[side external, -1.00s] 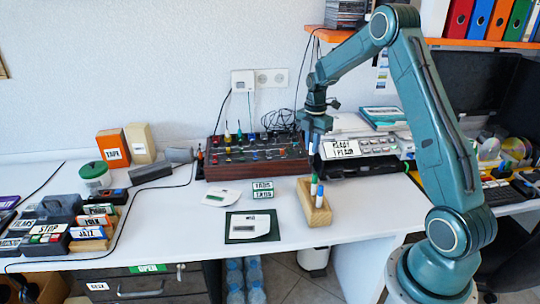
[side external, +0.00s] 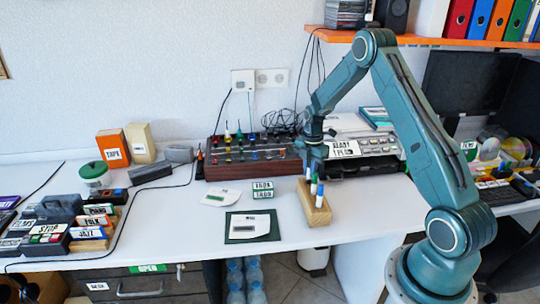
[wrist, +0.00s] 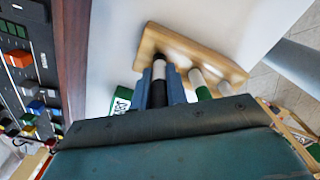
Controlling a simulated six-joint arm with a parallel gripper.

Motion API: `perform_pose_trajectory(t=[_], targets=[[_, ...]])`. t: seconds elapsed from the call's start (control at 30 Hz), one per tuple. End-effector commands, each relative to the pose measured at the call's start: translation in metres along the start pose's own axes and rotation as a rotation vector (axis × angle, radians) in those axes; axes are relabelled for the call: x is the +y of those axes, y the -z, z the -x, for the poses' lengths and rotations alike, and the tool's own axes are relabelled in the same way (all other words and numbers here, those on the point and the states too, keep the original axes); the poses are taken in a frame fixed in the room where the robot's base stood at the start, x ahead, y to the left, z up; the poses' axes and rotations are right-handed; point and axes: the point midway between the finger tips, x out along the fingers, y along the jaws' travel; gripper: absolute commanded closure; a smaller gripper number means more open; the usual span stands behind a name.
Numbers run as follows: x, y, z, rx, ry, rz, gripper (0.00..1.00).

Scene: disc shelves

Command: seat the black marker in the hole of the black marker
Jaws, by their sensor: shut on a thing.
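My gripper (side external: 313,160) is shut on the black marker (wrist: 159,71), which has a white body and a dark end. It holds the marker upright over the far end of the wooden block (side external: 317,216). In the wrist view the marker's dark end meets the block (wrist: 205,57) in the picture; I cannot tell whether it is in the hole, which is hidden. A green marker (wrist: 198,82) and a blue marker (side external: 320,196) stand in the block beside the held one. The gripper's fingers (wrist: 159,87) flank the marker.
The mixer panel with knobs (side external: 255,160) stands behind and to the left. A small green-and-white labelled box (side external: 263,190) and a white device on a dark mat (side external: 245,240) lie left of the block. A printer (side external: 365,150) stands behind right.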

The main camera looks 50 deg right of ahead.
Motion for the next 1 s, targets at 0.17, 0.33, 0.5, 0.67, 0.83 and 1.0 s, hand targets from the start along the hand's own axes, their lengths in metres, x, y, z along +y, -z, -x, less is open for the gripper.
perform_pose_trajectory(t=[0.17, 0.33, 0.5, 0.67, 0.83, 1.0], targets=[[0.0, 0.0, -0.016, 0.0, 0.0, 0.0, 1.0], [0.0, 0.0, -0.017, 0.0, -0.001, 0.0, 1.0], [0.0, 0.0, -0.018, 0.0, -0.001, 0.0, 1.0], [0.0, 0.0, -0.02, 0.0, -0.001, 0.0, 0.79], [0.0, 0.0, -0.02, 0.0, -0.001, 0.0, 0.63], [0.0, 0.0, -0.02, 0.0, -0.001, 0.0, 0.63]])
